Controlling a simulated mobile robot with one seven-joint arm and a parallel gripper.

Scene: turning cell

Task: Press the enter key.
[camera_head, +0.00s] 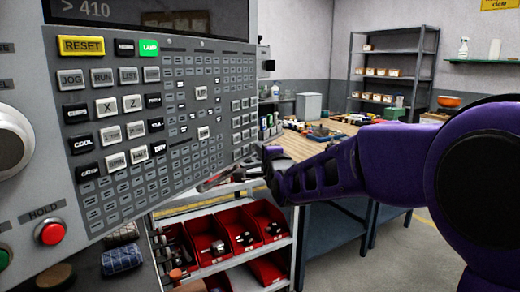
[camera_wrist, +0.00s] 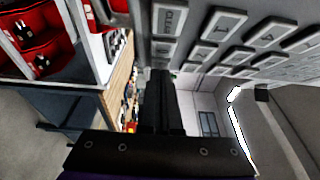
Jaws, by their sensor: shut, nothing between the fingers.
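The control panel (camera_head: 150,110) fills the left of the head view, with rows of grey, black and white keys. No label that I can read says enter; most small labels are too blurred. My gripper (camera_head: 271,158) is shut and empty, its fingertips close to the panel's lower right edge. In the wrist view my gripper (camera_wrist: 160,76) points along the panel's keys. A grey key with a dark label (camera_wrist: 168,20) and a smaller key (camera_wrist: 162,49) show just above the fingertips. I cannot tell whether the fingertips touch the panel.
A cart with red bins (camera_head: 207,240) stands below the panel. A wooden-topped bench (camera_head: 300,147) with loose items lies behind my gripper. The panel also carries a RESET key (camera_head: 82,45), a red HOLD button (camera_head: 51,232) and a large knob (camera_head: 12,138). Shelving (camera_head: 392,75) stands at the back.

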